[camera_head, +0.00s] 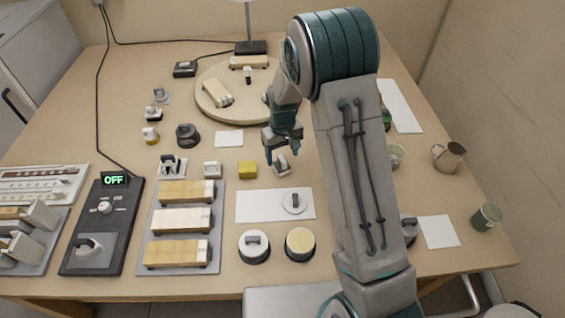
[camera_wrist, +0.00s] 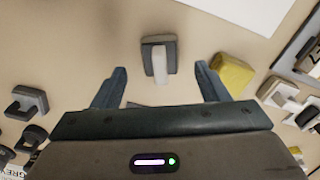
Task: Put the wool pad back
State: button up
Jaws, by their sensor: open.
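A small grey pad with a pale upright grip (camera_head: 281,167) lies on the table just below my gripper (camera_head: 283,152); it looks like the wool pad, though I cannot be sure. In the wrist view the pad (camera_wrist: 150,62) sits ahead of and between the two fingertips of my gripper (camera_wrist: 161,70). The fingers are apart and nothing is held. A white sheet (camera_head: 250,206) with a round white lidded piece (camera_head: 294,202) lies nearer the front. Near it stand a dark-based round pot with a handled lid (camera_head: 254,246) and one with a cream top (camera_head: 300,243).
A yellow block (camera_head: 247,170) lies close beside the pad, also in the wrist view (camera_wrist: 233,74). A grey-white handled block (camera_head: 212,170) stands further left. A round board (camera_head: 208,107) with wooden blocks is behind. A pitcher (camera_head: 448,156) and cup (camera_head: 486,217) stand right.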

aim_at(283, 160)
notch_tip(283, 160, up, 6)
jog(key=shift+r, duration=0.1)
jog(key=shift+s+d+r, duration=0.1)
jog(key=shift+s+r, duration=0.05)
jog(key=shift+r, duration=0.2)
jog(key=s+d+r+m+t, duration=0.1)
jog(key=s+d+r, duration=0.2)
jog(key=s, duration=0.5)
jog(key=s+d+r+m+t, duration=0.1)
jog(key=s+d+r+m, duration=0.1)
jog(key=s+d+r, duration=0.2)
jog(key=s+d+r+m, duration=0.1)
jog(key=s+d+r, duration=0.2)
jog(key=s, duration=1)
notch_tip(283, 160, up, 4)
jog(key=shift+d+f+m+t, duration=0.15)
jog(key=shift+d+m+t, duration=0.25)
